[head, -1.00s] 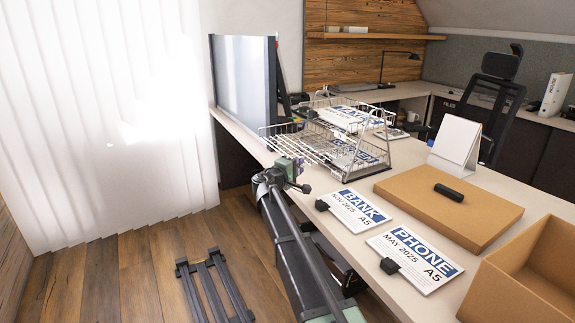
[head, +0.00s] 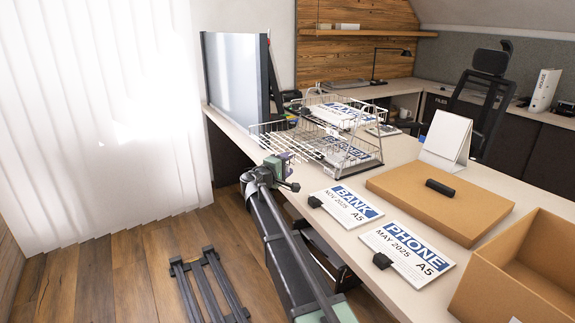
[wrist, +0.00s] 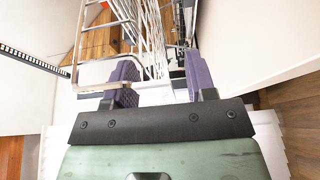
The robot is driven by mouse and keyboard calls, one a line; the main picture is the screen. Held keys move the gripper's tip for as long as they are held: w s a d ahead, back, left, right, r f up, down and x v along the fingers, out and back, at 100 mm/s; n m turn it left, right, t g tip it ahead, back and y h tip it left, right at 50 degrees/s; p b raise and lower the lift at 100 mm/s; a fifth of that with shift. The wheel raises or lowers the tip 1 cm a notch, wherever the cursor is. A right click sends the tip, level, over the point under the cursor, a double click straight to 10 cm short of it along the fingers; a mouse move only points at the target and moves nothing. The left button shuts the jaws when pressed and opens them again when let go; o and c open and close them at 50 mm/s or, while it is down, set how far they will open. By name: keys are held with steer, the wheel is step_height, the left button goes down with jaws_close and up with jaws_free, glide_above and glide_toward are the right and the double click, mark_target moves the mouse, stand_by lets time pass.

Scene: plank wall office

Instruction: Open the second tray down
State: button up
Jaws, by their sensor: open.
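A wire letter-tray stack (head: 372,158) stands on the desk. Its top tray holds a sheet marked TAXES (head: 340,114), and a lower one holds another printed sheet (head: 342,151). A wire tray section (head: 268,140) sticks out to the left of the stack, towards the desk's edge. My gripper (head: 284,160) is just in front of this section. In the wrist view, its two purple fingers (wrist: 160,80) are apart, with wire bars near and behind the left finger. I cannot tell whether a finger touches the wire.
A BANK sheet (head: 346,204), a PHONE sheet (head: 407,250), a flat cardboard box (head: 450,205) and an open box (head: 530,270) lie to the right on the desk. A panel (head: 234,75) stands behind the tray's left end.

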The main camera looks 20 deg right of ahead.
steer(key=v, duration=1)
steer(key=shift+a, duration=0.2)
steer(key=shift+s, duration=0.1)
steer(key=s+d+f+m+g+y, duration=0.1)
steer(key=s+f+m+g+y, duration=0.5)
steer(key=s+f, duration=0.8)
steer(key=s+a+f+g+y, duration=0.1)
steer(key=s+g+y, duration=0.15)
steer(key=s, duration=0.55)
steer(key=s+a+f+m+g+y, duration=0.1)
steer(key=s+a+y, duration=0.15)
steer(key=s, duration=0.45)
steer(key=s+a+f+g+y, duration=0.1)
steer(key=s+y, duration=0.3)
steer(key=s, duration=0.4)
step_height(320, 180, up, 25)
steer(key=w+p, duration=0.1)
steer(key=p, duration=2.4)
steer(key=shift+w+d+r, duration=0.15)
steer(key=shift+w+d, duration=0.15)
steer(key=shift+d, duration=0.05)
